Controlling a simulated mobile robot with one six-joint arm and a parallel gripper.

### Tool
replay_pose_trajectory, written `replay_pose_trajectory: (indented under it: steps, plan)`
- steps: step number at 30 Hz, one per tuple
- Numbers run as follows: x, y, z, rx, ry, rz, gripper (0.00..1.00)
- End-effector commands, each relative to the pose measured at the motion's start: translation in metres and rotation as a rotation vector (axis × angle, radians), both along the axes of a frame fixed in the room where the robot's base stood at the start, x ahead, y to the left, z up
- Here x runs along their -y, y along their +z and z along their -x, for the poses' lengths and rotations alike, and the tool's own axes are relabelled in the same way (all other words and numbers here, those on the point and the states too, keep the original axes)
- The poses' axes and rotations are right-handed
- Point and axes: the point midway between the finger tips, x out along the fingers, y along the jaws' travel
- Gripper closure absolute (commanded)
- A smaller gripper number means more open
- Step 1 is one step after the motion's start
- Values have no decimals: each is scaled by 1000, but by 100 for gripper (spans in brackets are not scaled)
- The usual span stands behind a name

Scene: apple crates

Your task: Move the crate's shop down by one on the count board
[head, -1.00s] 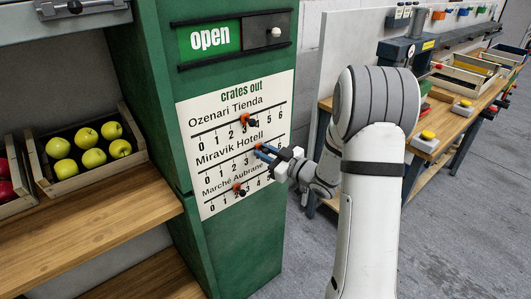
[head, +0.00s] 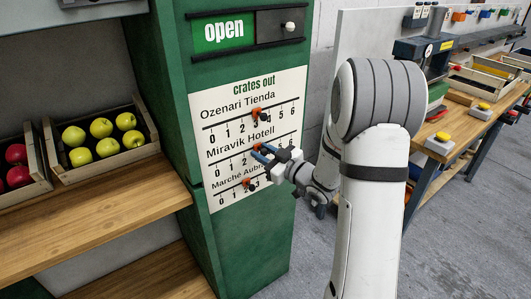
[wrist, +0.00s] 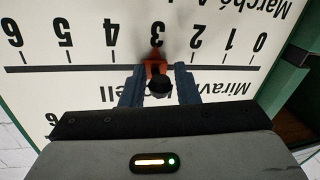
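The white count board (head: 288,84) headed "crates out" hangs on the green cabinet, with rows for Ozenari Tienda, Miravik Hotell and Marché Aubrane. The Ozenari marker (head: 256,114) sits at 3. The Miravik marker (wrist: 155,68), orange with a dark knob, points at about 3 in the upside-down wrist view. The Marché marker (head: 248,183) is near 2, its numbers partly hidden by my gripper. My gripper (wrist: 159,88) is at the Miravik row, its blue fingers apart on either side of the knob. Firm contact is not visible.
A crate of yellow-green apples (head: 150,149) and a crate of red apples (head: 43,170) stand on the wooden shelf to the left. An "open" sign with a slider (head: 290,27) is above the board. A workbench (head: 465,140) with yellow buttons stands on the right.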

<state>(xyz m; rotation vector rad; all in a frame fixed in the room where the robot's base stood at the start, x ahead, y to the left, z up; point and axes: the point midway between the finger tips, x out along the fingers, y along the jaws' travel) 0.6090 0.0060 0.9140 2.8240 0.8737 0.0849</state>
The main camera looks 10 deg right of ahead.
Motion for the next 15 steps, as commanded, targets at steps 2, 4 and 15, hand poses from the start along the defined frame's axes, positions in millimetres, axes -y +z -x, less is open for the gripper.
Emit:
replay_pose_trajectory:
  steps: [2, 4, 15]
  plan:
    - [2, 0, 2, 0, -1, 0, 72]
    - [6, 0, 8, -1, -2, 1, 72]
    - [40, -1, 55, -1, -3, -1, 72]
